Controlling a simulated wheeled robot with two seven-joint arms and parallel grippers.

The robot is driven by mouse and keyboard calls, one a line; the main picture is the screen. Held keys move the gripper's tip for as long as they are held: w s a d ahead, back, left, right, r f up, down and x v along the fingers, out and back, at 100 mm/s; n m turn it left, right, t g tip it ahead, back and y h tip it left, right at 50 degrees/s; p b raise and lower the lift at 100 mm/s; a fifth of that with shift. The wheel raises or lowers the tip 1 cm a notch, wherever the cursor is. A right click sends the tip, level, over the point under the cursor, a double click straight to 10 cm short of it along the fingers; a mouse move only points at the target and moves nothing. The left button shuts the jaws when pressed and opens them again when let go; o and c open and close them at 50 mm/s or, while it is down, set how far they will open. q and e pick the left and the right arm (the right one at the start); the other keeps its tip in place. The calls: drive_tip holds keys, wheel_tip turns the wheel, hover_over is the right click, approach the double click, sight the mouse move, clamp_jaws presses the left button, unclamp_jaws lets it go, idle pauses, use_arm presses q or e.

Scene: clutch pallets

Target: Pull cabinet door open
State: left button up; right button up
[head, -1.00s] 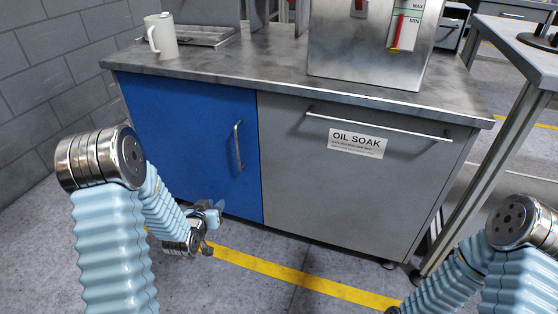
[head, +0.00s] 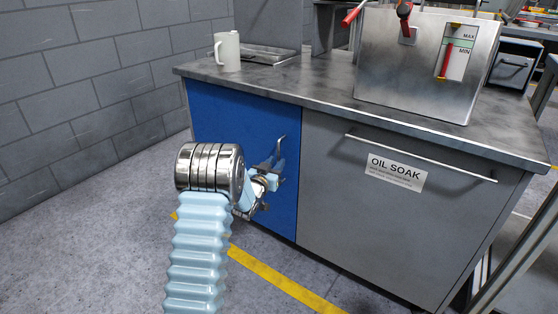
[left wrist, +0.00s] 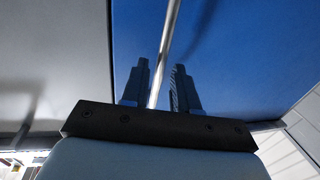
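The blue cabinet door (head: 232,118) is on the left of the workbench cabinet and looks closed, flush with the grey front beside it. Its thin upright metal handle (head: 282,143) is near the door's right edge, its lower part hidden by my gripper. My left gripper (head: 272,172) is at the handle, in front of the door. In the left wrist view the handle (left wrist: 170,38) runs between the two dark fingers of the left gripper (left wrist: 160,72). The fingers are apart, and small gaps show beside the bar. My right gripper is out of view.
A grey panel (head: 375,225) labelled OIL SOAK with a horizontal bar handle (head: 420,158) is right of the door. A white mug (head: 228,52) and a steel tank (head: 425,65) stand on the worktop (head: 310,85). Floor left of the cabinet is clear.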

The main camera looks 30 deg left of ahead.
sight(278, 160)
use_arm(q)
drive_tip(key=shift+w+a, duration=0.2)
drive_tip(key=shift+w, duration=1.3)
clamp_jaws()
